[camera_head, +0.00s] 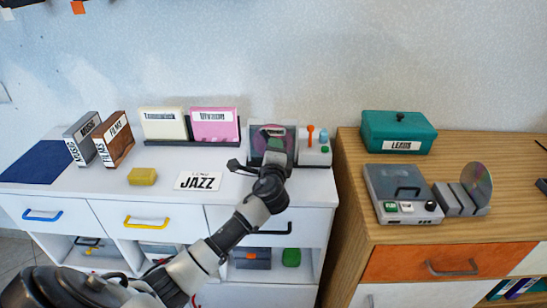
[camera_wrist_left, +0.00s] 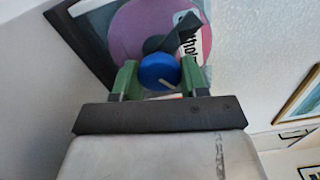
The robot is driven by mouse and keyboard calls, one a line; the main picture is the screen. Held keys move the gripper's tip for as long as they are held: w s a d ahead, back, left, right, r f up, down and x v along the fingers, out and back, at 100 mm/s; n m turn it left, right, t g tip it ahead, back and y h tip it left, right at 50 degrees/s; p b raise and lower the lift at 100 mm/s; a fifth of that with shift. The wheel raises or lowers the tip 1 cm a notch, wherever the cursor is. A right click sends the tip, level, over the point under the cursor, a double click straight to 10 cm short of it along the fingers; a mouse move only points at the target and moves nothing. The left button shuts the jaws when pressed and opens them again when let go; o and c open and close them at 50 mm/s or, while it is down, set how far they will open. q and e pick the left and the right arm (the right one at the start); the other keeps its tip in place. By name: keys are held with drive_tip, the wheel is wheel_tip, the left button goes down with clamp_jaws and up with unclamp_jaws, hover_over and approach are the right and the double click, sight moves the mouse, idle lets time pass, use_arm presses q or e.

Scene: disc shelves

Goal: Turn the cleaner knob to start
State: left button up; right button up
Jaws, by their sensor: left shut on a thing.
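The cleaner (camera_head: 256,143) is a dark upright unit with a purple disc, at the right end of the white cabinet. The purple disc (camera_wrist_left: 135,25) also fills the background of the left wrist view. A round blue knob (camera_wrist_left: 159,70) with a pale mark sits between the green fingertips of my left gripper (camera_wrist_left: 160,80). My left gripper (camera_head: 275,140) is shut on this knob, in front of the cleaner. In the head view my gripper hides the knob and part of the cleaner. My right gripper is not in view.
A white unit with orange, blue and green parts (camera_head: 316,152) stands right beside the cleaner. A JAZZ card (camera_head: 200,181) and a yellow block (camera_head: 142,177) lie to the left. The wooden cabinet (camera_head: 350,180) holds a teal box (camera_head: 400,130) and a grey-lidded device (camera_head: 398,183).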

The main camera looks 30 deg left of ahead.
use_arm(q)
drive_tip(key=n+b, duration=0.2)
drive_tip(key=n, duration=0.2)
drive_tip(key=shift+f+n, duration=0.15)
drive_tip(key=shift+n, duration=0.25)
drive_tip(key=n+b, duration=0.1)
drive_tip(key=n, duration=0.3)
drive_tip(key=shift+n+b, duration=0.35)
drive_tip(key=shift+n, duration=0.05)
drive_tip(key=shift+r, duration=0.2)
drive_tip(key=o, duration=0.9)
drive_tip(key=shift+r, duration=0.1)
drive_tip(key=shift+o, duration=0.2)
drive_tip(key=shift+s, duration=0.1)
drive_tip(key=v, duration=1)
drive_tip(key=shift+s+d, duration=0.25)
